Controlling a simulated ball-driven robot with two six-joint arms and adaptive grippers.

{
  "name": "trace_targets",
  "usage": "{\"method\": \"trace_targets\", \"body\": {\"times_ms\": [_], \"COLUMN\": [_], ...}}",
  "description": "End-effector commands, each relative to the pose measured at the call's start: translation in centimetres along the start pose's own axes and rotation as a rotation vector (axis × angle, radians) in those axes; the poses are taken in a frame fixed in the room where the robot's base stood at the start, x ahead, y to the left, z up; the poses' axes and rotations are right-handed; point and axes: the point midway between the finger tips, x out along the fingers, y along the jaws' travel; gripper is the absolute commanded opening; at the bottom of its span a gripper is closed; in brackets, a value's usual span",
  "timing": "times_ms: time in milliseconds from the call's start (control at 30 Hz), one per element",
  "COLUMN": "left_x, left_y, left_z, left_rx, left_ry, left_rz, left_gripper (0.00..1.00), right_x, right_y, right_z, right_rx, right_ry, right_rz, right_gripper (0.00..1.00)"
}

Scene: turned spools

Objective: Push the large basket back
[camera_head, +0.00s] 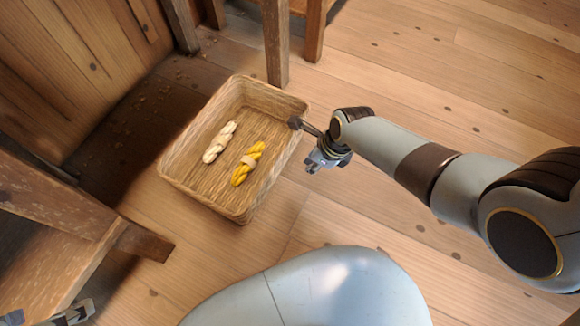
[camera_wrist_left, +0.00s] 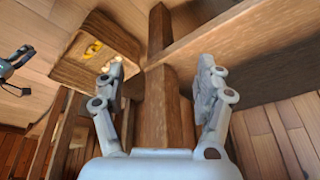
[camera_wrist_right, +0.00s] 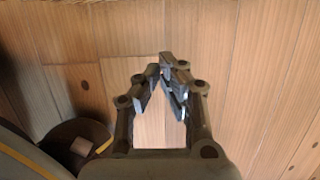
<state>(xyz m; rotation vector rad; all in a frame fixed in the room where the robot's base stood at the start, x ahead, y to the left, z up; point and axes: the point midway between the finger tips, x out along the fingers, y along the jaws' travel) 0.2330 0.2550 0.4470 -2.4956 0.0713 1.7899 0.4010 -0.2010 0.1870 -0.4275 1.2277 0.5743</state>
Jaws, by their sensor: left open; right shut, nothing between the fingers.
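The large woven basket (camera_head: 205,190) stands on the floor at left of centre in the head view. It holds a cream twisted skein and a yellow twisted skein. Its rim shows along the top of the right wrist view (camera_wrist_right: 120,14), and it is at upper left in the left wrist view (camera_wrist_left: 75,75). My right gripper (camera_head: 312,166) is shut and empty, just outside the basket's right side; contact cannot be told. It also shows in the right wrist view (camera_wrist_right: 165,65). My left gripper (camera_head: 75,313) is open and empty at the bottom left, away from the basket, and shows in the left wrist view (camera_wrist_left: 160,70).
A yellow skein (camera_head: 248,164) and a cream skein (camera_head: 219,142) lie inside the basket. A wooden post (camera_head: 276,45) stands close behind it. Wooden furniture (camera_head: 50,215) is at the left, and a plank wall (camera_head: 85,60) at upper left. The floor at right is open.

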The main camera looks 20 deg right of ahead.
Motion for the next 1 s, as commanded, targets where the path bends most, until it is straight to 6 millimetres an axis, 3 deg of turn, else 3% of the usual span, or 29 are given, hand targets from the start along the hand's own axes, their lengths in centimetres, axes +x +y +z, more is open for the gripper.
{"method": "trace_targets", "body": {"times_ms": [67,500,733,1000], "left_x": [1.2,6.0,7.2,7.3], "left_y": [0.2,0.2,0.5,1.0], "left_z": [0.0,0.0,0.8,2.2], "left_rx": [-0.002,0.0,0.008,0.021], "left_ry": [0.049,0.353,0.512,0.702], "left_rz": [0.002,-0.017,-0.021,-0.021], "left_gripper": [0.71,0.71,0.71,0.71], "right_x": [1.9,5.2,7.0,9.1], "right_y": [0.3,0.2,0.2,0.2], "right_z": [-0.5,-0.4,-0.3,-0.4], "right_rx": [0.001,0.001,0.001,0.0], "right_ry": [0.006,0.004,0.003,0.004], "right_rz": [0.005,0.004,0.003,0.003], "right_gripper": [0.0,0.0,0.0,0.0]}}
